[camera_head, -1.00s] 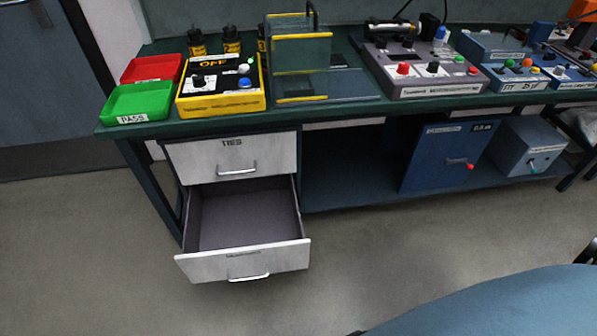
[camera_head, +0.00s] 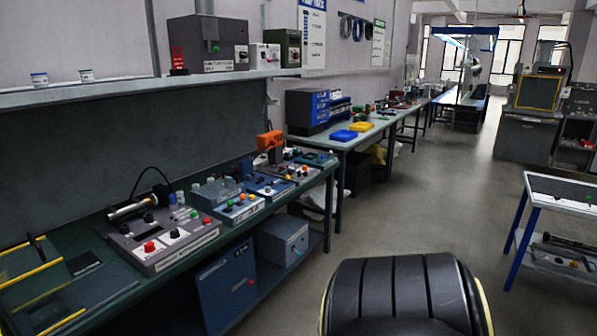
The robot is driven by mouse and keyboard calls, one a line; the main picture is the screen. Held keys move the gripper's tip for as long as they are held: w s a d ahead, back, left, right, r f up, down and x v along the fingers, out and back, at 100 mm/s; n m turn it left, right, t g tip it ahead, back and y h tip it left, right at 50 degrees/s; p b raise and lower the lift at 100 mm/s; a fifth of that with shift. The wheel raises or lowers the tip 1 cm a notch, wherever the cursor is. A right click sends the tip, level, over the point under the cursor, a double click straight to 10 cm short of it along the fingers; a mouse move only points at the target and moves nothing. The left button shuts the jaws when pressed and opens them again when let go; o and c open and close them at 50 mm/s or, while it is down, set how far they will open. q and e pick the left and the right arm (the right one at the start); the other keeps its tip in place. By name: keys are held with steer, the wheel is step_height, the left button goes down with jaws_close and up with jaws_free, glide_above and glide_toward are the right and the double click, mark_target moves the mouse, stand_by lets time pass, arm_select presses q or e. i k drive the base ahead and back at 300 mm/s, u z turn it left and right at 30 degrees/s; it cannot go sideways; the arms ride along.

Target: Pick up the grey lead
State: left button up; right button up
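I cannot make out a grey lead in this view. Coiled cables (camera_head: 359,29) hang on the back wall, too small to tell their colours apart. A grey control box (camera_head: 170,235) with red, white and green buttons stands on the near green bench, with a metal cylinder and a thin black cable on it. Neither of my grippers shows in the head view.
A blue cabinet (camera_head: 226,283) and a grey box (camera_head: 283,240) sit on the bench's lower shelf. A black ribbed chair back (camera_head: 405,295) stands in front. A white-topped cart (camera_head: 565,192) is at the right. The floor aisle (camera_head: 420,190) between is clear.

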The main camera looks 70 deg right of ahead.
mark_target(292, 170)
steer(key=z, duration=0.85)
steer(key=i, duration=0.35)
steer(key=z, duration=1.05)
steer(key=i, duration=1.3)
steer(key=z, duration=0.65)
